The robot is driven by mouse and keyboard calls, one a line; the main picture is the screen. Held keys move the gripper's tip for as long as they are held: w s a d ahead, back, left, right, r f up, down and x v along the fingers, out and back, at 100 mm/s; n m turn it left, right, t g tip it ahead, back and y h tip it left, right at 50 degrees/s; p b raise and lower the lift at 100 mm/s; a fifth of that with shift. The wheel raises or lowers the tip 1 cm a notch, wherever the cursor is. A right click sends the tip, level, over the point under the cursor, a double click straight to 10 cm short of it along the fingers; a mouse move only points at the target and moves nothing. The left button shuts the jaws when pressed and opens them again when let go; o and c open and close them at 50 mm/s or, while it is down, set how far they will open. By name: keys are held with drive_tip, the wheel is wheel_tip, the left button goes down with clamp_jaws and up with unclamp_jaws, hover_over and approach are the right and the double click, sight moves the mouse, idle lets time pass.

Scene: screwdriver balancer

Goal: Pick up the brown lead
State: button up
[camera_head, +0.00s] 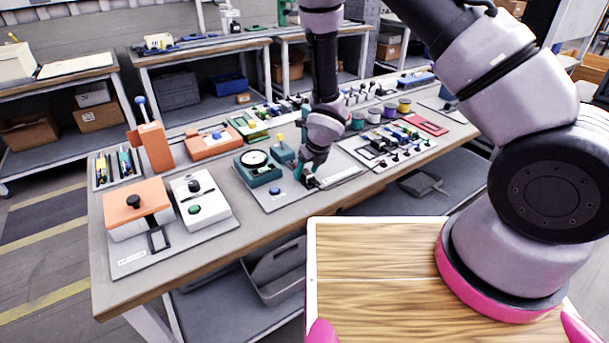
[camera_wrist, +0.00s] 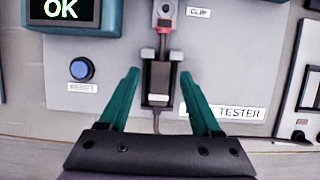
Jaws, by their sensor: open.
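A reddish-brown lead or probe (camera_wrist: 164,26) shows at the top middle of the wrist view, its lower part running into a black holder (camera_wrist: 158,84) on the grey tester panel. I cannot tell for certain that it is the brown lead. My gripper (camera_wrist: 160,76) is open, its two green fingers on either side of the holder, with nothing clearly gripped. In the head view my gripper (camera_head: 308,180) is low over the tester panel at the middle of the bench. The lead cannot be made out there.
A blue button (camera_wrist: 81,69) and a display reading "OK" (camera_wrist: 63,10) are left of my fingers. A teal dial unit (camera_head: 260,168) stands left of my gripper. A board with small parts (camera_head: 385,148) lies to the right. The panel's front strip is clear.

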clamp_jaws()
